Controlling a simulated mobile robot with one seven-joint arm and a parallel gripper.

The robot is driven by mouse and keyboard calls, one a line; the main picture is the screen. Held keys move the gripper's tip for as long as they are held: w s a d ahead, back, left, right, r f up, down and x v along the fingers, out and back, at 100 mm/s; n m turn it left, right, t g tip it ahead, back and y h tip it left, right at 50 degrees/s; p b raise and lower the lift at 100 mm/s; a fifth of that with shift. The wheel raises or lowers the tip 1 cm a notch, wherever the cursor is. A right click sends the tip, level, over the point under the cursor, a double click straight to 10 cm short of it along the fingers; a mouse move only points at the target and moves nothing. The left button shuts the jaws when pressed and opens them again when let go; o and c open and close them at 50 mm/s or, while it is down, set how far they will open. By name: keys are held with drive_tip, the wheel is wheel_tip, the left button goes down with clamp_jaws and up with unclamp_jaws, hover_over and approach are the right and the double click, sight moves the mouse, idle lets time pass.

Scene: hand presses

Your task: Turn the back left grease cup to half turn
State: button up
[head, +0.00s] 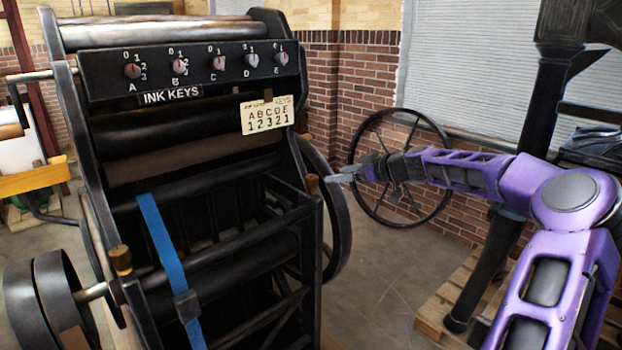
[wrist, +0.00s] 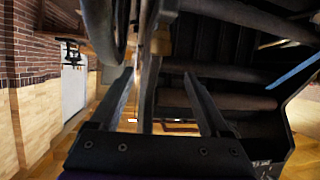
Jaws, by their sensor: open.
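Another brass grease cup (head: 121,260) stands on the left side frame, nearer to me. I cannot tell which of these, if either, is the back left one, and no turn marks are readable on them. My gripper (head: 338,177) is just right of the right-hand cup, pointing left at it. In the wrist view my gripper (wrist: 158,73) is open, its fingers apart with nothing held. A brass-coloured part (wrist: 160,42) shows beyond the fingertips.
A row of ink key knobs (head: 219,62) and a card (head: 267,114) are on the press's upper part. A blue strap (head: 168,252) hangs at its front. A spoked wheel (head: 354,185) stands behind my arm, and a pallet (head: 445,305) lies at lower right. Some floor is bare between.

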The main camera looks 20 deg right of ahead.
sight(312, 177)
drive_tip(key=x, duration=1.2)
drive_tip(key=shift+d+f+p, duration=0.1)
drive_tip(key=shift+p, duration=0.2)
clamp_jaws()
drive_tip(key=shift+f+m+h+b, duration=0.25)
drive_tip(key=shift+h+b, duration=0.25)
drive_tip(key=shift+b, duration=0.65)
drive_tip(key=shift+r+m+t+b, duration=0.15)
drive_tip(key=shift+m+t+b, duration=0.3)
drive_tip(key=shift+b, duration=0.2)
drive_tip(key=shift+r+h, duration=0.2)
drive_tip(key=shift+h, duration=0.2)
